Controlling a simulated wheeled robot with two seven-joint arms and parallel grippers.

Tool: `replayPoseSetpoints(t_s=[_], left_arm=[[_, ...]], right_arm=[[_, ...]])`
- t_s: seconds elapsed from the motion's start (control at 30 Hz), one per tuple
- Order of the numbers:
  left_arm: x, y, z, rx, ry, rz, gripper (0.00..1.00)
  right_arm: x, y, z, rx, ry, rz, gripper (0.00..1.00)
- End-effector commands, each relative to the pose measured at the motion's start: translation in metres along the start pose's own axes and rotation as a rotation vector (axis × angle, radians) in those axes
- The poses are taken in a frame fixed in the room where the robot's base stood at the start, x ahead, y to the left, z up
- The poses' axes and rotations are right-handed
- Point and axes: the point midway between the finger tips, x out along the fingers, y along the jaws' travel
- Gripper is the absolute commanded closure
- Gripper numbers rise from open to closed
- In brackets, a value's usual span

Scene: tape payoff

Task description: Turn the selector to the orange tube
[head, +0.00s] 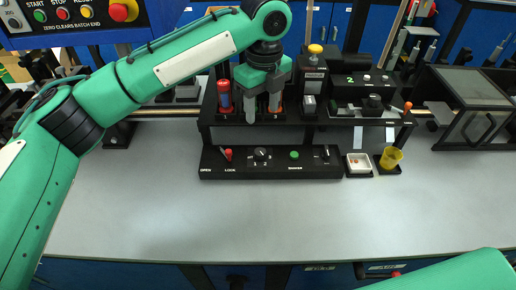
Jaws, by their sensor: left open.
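A black panel with small controls stands at the back of the grey bench. On its front ledge is a dark round selector knob (261,154) with small white marks around it; its pointer direction is too small to read. My left gripper (262,108) is open, pointing down in front of the tube rack (236,118), above and behind that knob and apart from it. A red-capped tube (224,96) stands left of the gripper. Orange-red bits show behind the fingers, but I cannot tell whether they are the orange tube. My right gripper is out of view.
The ledge also has a red lever (228,155), a green button (294,154) and another knob (325,153). The front bench surface (230,220) is clear.

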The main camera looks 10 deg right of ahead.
Motion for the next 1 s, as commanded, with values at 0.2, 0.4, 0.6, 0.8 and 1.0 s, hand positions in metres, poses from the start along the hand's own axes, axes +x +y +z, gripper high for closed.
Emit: replayPoseSetpoints(t_s=[0.2, 0.4, 0.6, 0.8, 1.0], left_arm=[[0.015, 0.000, 0.001, -0.001, 0.001, 0.003, 0.50], [0.051, 0.001, 0.000, -0.001, 0.002, 0.003, 0.50], [0.094, 0.001, 0.001, -0.002, 0.001, 0.003, 0.50], [0.127, 0.000, 0.001, -0.002, 0.000, 0.001, 0.50], [0.141, 0.000, 0.000, -0.002, 0.000, 0.001, 0.50]], right_arm=[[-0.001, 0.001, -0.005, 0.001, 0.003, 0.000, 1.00], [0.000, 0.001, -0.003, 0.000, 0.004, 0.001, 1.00], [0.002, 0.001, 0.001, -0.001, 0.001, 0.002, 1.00], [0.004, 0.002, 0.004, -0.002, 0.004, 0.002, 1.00], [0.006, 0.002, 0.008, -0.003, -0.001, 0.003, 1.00]])
